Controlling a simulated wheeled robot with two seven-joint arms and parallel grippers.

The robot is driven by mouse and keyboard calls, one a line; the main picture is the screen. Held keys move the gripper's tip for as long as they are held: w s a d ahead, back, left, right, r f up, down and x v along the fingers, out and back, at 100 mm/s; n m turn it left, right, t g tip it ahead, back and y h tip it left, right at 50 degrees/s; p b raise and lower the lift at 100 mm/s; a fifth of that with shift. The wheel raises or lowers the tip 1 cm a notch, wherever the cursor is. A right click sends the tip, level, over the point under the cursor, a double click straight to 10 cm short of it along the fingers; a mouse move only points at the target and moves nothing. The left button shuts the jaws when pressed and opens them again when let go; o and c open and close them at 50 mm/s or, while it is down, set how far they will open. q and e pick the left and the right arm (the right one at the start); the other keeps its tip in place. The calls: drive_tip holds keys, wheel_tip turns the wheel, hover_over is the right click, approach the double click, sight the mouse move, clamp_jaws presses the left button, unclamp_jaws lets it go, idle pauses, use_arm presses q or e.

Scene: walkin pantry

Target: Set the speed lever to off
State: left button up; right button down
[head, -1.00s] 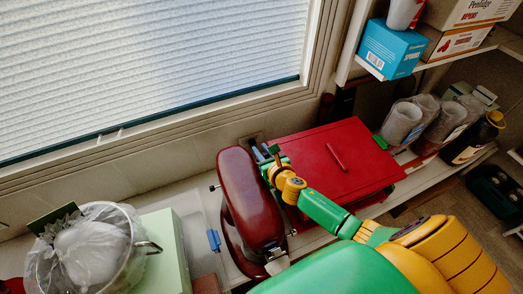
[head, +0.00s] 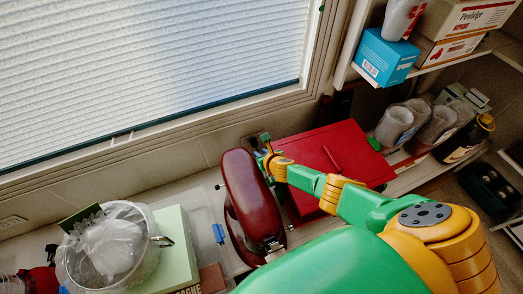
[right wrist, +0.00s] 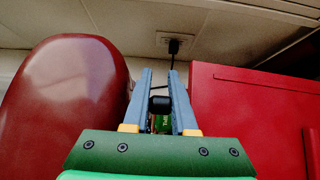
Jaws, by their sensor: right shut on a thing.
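The dark red stand mixer (head: 250,195) stands on the counter, and its rounded side fills the left of the right wrist view (right wrist: 65,100). My right gripper (head: 267,149) is at the mixer's right side, near its back end, between it and a red box. A thin dark rod runs behind the knob. The lever is too small to make out in the head view. My left gripper is not in view.
The red box (head: 335,155) stands close to the right of the mixer. A pot with a plastic bag (head: 110,250) and a pale green box (head: 175,240) are at the left. A wall outlet with a black plug (right wrist: 173,45) is behind. A shelf with boxes (head: 385,55) hangs upper right.

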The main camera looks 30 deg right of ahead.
drive_tip(key=shift+w, duration=0.1)
drive_tip(key=c, duration=1)
unclamp_jaws()
drive_tip(key=shift+a, duration=0.1)
drive_tip(key=shift+r, duration=0.1)
drive_tip(key=p+v, duration=0.5)
drive_tip(key=v, duration=0.1)
drive_tip(key=shift+r+p, duration=0.35)
drive_tip(key=shift+p, duration=0.05)
drive_tip(key=shift+s+r, duration=0.1)
drive_tip(key=shift+s, duration=0.25)
